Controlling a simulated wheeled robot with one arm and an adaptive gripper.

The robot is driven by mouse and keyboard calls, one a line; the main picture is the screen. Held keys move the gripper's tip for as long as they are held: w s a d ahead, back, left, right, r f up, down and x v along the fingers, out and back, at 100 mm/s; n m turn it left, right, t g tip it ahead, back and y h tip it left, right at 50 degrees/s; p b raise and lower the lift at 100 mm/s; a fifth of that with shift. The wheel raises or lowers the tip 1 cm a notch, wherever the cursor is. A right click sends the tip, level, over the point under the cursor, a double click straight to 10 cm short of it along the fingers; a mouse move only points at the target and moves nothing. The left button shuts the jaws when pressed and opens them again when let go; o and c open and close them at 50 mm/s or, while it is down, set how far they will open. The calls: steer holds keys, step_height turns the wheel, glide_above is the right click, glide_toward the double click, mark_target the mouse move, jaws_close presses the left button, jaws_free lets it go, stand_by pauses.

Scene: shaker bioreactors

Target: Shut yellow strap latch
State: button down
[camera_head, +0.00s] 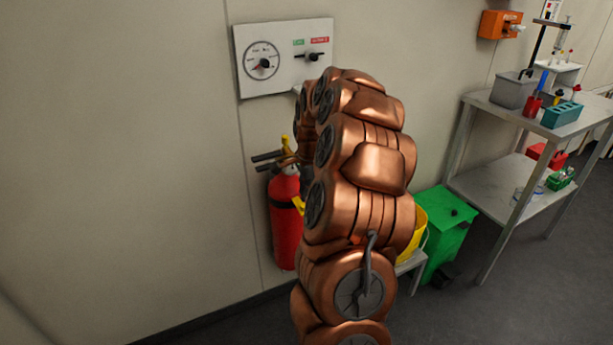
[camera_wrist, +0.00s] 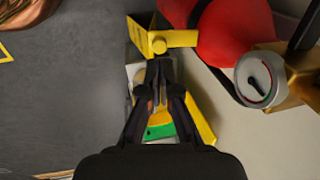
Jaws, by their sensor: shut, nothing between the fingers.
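The yellow strap latch (camera_wrist: 146,38) shows at top centre in the wrist view, beside the red fire extinguisher (camera_wrist: 236,32). It is a bent yellow plate with a round yellow knob at its lower edge. In the head view, a small yellow piece of the strap (camera_head: 298,204) shows at the right side of the extinguisher (camera_head: 285,222), and my arm covers the rest. My gripper (camera_wrist: 160,66) is shut and empty, its fingertips just below the knob in the picture. I cannot tell whether they touch it. The gripper is hidden behind my arm in the head view.
The extinguisher's gauge and brass valve (camera_wrist: 256,78) stand right of my gripper. A wall panel with a dial (camera_head: 285,58) is above the extinguisher. A green bin (camera_head: 446,232) and a yellow container (camera_head: 418,222) are to the right, before a metal table (camera_head: 480,100). Grey floor lies open.

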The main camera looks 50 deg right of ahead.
mark_target(303, 205)
steer(key=shift+w+d+f, duration=0.1)
steer(key=shift+w+f, duration=0.1)
steer(key=shift+f, duration=1)
steer(key=shift+w+f, duration=0.2)
steer(key=shift+f, duration=0.95)
